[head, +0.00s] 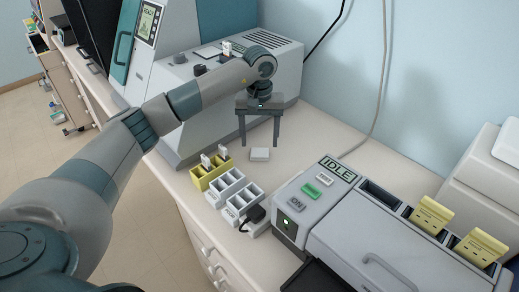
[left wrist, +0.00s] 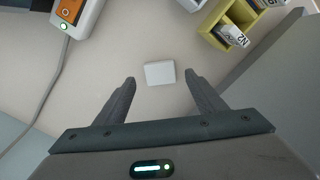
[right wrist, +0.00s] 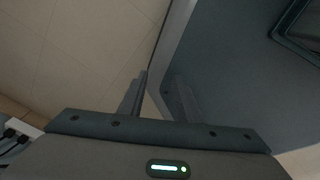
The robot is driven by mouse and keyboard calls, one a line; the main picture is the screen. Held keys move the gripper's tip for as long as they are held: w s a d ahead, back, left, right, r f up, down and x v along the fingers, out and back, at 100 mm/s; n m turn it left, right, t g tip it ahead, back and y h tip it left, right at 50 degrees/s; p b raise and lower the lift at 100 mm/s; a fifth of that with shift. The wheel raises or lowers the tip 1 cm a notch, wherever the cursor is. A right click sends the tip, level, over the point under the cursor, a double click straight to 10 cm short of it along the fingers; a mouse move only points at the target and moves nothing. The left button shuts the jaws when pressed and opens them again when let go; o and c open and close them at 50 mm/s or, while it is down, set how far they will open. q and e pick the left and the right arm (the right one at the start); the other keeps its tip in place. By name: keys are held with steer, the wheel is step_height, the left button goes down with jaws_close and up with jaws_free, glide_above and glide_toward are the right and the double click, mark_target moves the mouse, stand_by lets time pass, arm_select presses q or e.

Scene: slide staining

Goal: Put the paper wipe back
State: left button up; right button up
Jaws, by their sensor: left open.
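A small flat white square, which looks like the paper wipe (head: 260,154), lies on the bench between the grey-white machine and the yellow rack. It also shows in the left wrist view (left wrist: 160,73). My left gripper (head: 259,138) is open and empty, pointing down above and slightly behind the wipe. In the left wrist view the wipe lies between and just beyond the two fingertips, untouched. My right gripper (right wrist: 159,80) shows only in its wrist view, with its fingers apart and nothing between them, near a dark panel and the floor.
A yellow rack (head: 197,178) with slides stands left of the wipe, with white racks (head: 229,192) in front of it. A machine marked IDLE (head: 337,168) stands to the right, with yellow holders (head: 431,214) in it. A large machine (head: 285,85) stands behind my left gripper.

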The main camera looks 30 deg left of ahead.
mark_target(259, 154)
arm_select(q)
step_height(259, 154, up, 3)
steer(key=shift+f+b, duration=0.1)
steer(key=shift+b, duration=0.35)
step_height(259, 154, up, 4)
steer(key=shift+r+b, duration=0.2)
steer(key=shift+b, duration=0.35)
arm_select(e)
steer(key=w+a+t, duration=0.2)
steer(key=w, duration=0.5)
steer(key=shift+w+a+f+y, duration=0.2)
steer(key=shift+a+f+y, duration=0.1)
steer(key=shift+a, duration=0.1)
arm_select(q)
steer(key=shift+s+f, duration=0.1)
arm_select(e)
steer(key=shift+s+a, duration=0.1)
